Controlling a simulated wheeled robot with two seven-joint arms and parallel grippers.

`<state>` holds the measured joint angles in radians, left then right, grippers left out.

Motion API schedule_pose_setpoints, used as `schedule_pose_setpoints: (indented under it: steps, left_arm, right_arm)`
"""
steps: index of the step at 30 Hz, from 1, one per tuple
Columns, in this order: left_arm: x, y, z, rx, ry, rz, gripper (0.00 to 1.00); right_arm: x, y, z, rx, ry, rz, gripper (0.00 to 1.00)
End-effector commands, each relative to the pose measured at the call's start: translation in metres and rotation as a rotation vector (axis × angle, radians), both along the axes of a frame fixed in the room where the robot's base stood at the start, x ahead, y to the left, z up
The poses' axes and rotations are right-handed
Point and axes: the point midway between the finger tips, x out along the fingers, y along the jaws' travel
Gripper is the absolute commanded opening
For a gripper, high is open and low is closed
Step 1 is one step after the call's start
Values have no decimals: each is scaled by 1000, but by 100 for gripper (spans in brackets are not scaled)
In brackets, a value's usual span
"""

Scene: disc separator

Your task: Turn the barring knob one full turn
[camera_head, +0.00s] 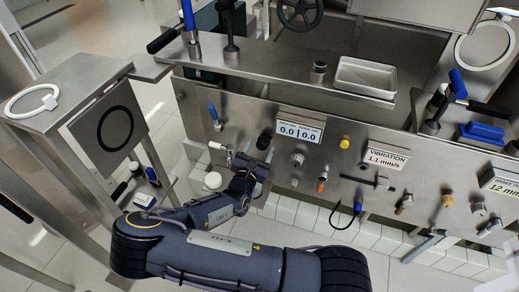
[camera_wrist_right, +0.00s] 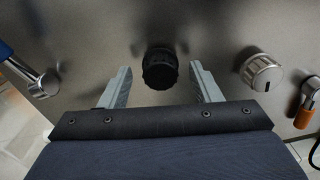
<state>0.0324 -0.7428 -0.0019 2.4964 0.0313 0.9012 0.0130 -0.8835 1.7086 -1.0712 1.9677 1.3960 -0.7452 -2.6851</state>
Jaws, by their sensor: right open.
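The barring knob looks to be the black ribbed knob (camera_wrist_right: 160,68) on the steel panel; it stands between and just beyond my fingertips in the right wrist view. It also shows as a small dark knob (camera_head: 264,141) in the head view. My right gripper (camera_wrist_right: 160,88) is open, with one finger on each side of the knob and a visible gap to both. In the head view my right gripper (camera_head: 252,164) is in front of the panel, just below the knob, and partly covers the panel there. My left gripper is not in view.
A silver knob (camera_wrist_right: 262,73) is right of the black knob, and a lever with a blue grip (camera_wrist_right: 38,82) is left. Displays (camera_head: 300,131), a yellow button (camera_head: 345,142) and a steel tray (camera_head: 366,76) are along the panel and ledge.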

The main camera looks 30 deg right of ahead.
Motion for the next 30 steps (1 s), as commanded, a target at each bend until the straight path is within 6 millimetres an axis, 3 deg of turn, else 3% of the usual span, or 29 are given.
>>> schedule_pose_setpoints:
  steps: [8,19,30]
  left_arm:
    - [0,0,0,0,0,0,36]
    - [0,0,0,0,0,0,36]
    - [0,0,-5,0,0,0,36]
  right_arm:
    - [2,-2,0,0,1,1,57]
    - [2,-2,0,1,1,0,14]
    - [1,-2,-1,48,-55,0,14]
